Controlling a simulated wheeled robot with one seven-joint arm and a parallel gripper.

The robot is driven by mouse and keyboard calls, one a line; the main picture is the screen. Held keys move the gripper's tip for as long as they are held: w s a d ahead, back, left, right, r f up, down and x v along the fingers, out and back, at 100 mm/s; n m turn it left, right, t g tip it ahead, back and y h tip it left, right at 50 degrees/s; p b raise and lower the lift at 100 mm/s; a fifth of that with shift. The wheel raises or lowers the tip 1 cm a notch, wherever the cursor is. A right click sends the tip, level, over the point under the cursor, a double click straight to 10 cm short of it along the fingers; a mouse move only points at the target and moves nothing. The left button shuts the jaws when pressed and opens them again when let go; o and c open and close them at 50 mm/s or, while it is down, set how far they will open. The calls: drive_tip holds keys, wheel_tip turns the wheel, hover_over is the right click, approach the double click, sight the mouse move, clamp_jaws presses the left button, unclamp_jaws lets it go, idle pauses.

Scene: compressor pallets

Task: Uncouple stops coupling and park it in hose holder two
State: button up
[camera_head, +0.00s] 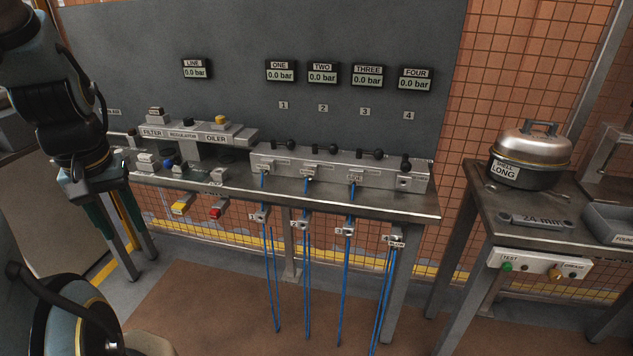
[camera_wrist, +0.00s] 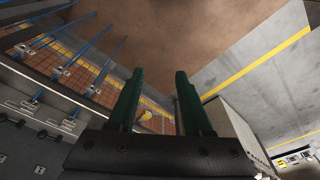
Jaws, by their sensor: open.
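The manifold (camera_head: 335,167) on the bench has several outlets under signs 1 to 4. Blue hoses (camera_head: 306,203) come off its first three outlets; small tags there are too small to read, so I cannot tell which coupling is stops. The fourth outlet (camera_head: 403,181) shows no hose. Hose holders sit on the bench's front edge; the one below outlet two (camera_head: 301,224) has blue hose at it, and whether a coupling is parked there is unclear. My gripper (camera_head: 112,216) hangs left of the bench, away from the hoses. In the wrist view its green fingers (camera_wrist: 157,100) are apart and empty.
Gauges reading 0.0 bar (camera_head: 322,74) hang on the grey panel. The filter, regulator and oiler unit (camera_head: 185,135) stands at the bench's left. A right-hand bench (camera_head: 480,200) holds a lidded pot (camera_head: 527,158). The brown floor mat (camera_head: 215,300) in front is clear.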

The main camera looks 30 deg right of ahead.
drive_tip(key=shift+o, duration=0.7)
drive_tip(key=shift+w+f, duration=0.1)
drive_tip(key=shift+o, duration=0.7)
drive_tip(key=w+d+f+m+t+h+b, duration=0.1)
drive_tip(key=w+d+f+m+t+b, duration=0.1)
drive_tip(key=w+d+f, duration=0.5)
drive_tip(key=shift+w+d+m+t+b, duration=0.25)
drive_tip(key=shift+w+m+t+b, duration=0.05)
drive_tip(key=shift+w+m+b, duration=0.45)
drive_tip(key=w+d+f+m+t+h+b, duration=0.2)
drive_tip(key=w+d+f+h, duration=0.15)
drive_tip(key=d, duration=0.65)
drive_tip(key=w+d+f+m+t+h+b, duration=0.25)
drive_tip(key=w+d+f, duration=0.2)
drive_tip(key=d, duration=0.45)
drive_tip(key=d+t+h+b, duration=0.1)
drive_tip(key=d, duration=0.3)
drive_tip(key=s+d+f+t+h+b, duration=0.1)
drive_tip(key=d+t+h+b, duration=0.1)
drive_tip(key=d, duration=0.3)
drive_tip(key=s+d+f+t+h+b, duration=0.1)
drive_tip(key=d+h, duration=0.1)
drive_tip(key=d, duration=0.2)
drive_tip(key=shift+s+d+n+t+b, duration=0.1)
drive_tip(key=shift+d+n+t+b, duration=0.1)
drive_tip(key=shift+n+t+b, duration=0.15)
